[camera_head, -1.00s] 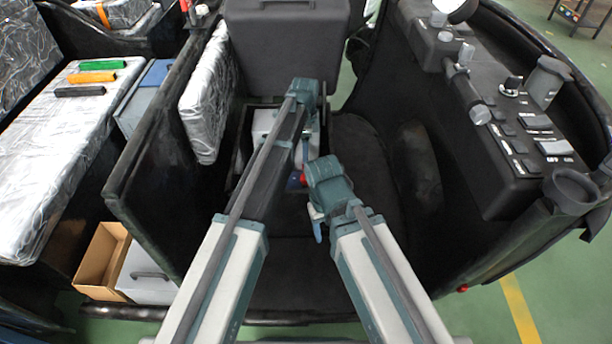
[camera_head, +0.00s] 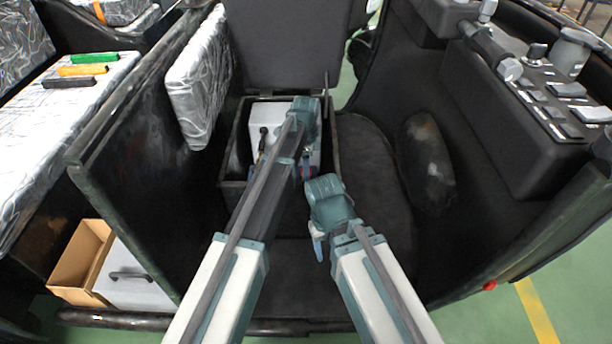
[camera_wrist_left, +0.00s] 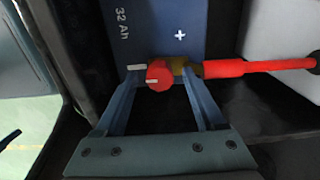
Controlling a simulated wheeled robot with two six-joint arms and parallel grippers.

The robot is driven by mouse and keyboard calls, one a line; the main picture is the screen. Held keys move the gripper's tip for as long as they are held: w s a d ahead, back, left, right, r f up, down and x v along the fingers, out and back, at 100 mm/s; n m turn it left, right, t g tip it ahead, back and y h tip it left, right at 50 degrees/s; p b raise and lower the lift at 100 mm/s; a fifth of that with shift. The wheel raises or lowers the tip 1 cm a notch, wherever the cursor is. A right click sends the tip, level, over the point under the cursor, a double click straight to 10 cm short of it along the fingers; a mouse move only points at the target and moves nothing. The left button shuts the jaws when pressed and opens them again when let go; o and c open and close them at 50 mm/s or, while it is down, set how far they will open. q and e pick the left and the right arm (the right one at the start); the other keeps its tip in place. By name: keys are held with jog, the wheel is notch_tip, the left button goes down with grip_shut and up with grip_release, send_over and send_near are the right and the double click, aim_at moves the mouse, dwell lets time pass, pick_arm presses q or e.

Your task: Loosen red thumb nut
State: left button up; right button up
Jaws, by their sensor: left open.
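The red thumb nut (camera_wrist_left: 159,75) shows in the left wrist view on the blue battery (camera_wrist_left: 172,28), by its plus mark. A red cable (camera_wrist_left: 240,67) runs right from a brass-coloured terminal piece (camera_wrist_left: 189,68) beside the nut. My left gripper (camera_wrist_left: 161,74) is open, with its blue fingers on either side of the nut; whether they touch it I cannot tell. In the head view my left gripper (camera_head: 306,170) is down in the dark box, mostly hidden by its arm. My right gripper (camera_head: 318,246) hangs lower right of it, and its jaw opening is not clear.
The dark box (camera_head: 231,184) has walls around a white unit (camera_head: 266,118), with a raised grey lid (camera_head: 290,50) behind. A black side panel (camera_head: 140,150) stands left and a control console (camera_head: 510,100) right. A cardboard box (camera_head: 80,262) is at lower left.

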pick_arm(q)
jog(key=shift+f, duration=0.35)
jog(key=shift+r, duration=0.1)
pick_arm(e)
jog(key=shift+f, duration=0.3)
pick_arm(q)
grip_shut()
